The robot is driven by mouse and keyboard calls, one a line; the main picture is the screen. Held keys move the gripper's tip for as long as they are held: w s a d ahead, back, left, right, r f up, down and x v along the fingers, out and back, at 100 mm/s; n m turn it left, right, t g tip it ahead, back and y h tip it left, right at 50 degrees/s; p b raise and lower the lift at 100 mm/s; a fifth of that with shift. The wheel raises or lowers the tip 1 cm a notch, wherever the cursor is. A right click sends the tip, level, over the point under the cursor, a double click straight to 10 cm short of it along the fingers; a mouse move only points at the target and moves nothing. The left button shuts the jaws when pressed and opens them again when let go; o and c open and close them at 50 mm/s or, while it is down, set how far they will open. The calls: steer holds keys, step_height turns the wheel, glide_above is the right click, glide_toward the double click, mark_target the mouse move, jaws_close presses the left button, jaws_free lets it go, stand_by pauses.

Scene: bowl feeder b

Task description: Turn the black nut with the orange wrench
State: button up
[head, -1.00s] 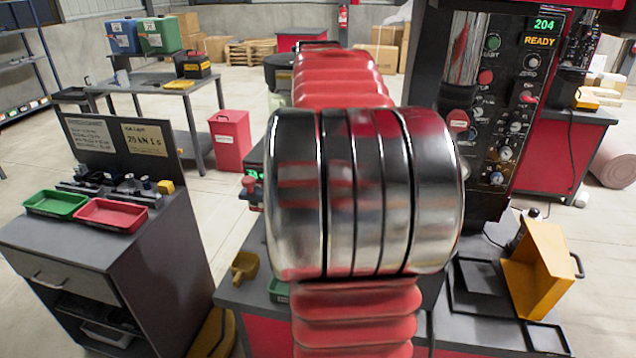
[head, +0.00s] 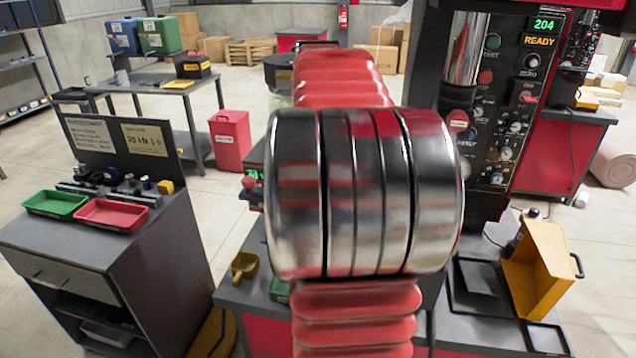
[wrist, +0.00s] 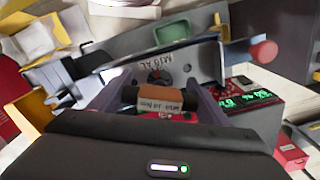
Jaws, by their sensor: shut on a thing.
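In the wrist view my gripper (wrist: 160,92) is shut on an orange-brown block with a pale printed label, which I take to be the handle of the orange wrench (wrist: 167,98). The two grey fingers stand on either side of it. The wrench's far end is not clear. Beyond it is a grey plate with dark lettering (wrist: 153,62) and a small dark round shape near the lettering. I cannot tell whether that shape is the black nut. In the head view my own arm fills the middle and hides the gripper, wrench and nut.
In the wrist view a red knob (wrist: 264,51) and a green-lit display box (wrist: 243,100) lie to the right. In the head view a control panel (head: 505,100) and yellow bin (head: 541,272) are right; a cabinet with green (head: 56,204) and red trays (head: 111,215) is left.

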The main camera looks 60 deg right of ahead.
steer(key=shift+m, duration=0.8)
steer(key=shift+m, duration=0.3)
steer(key=shift+r, duration=0.15)
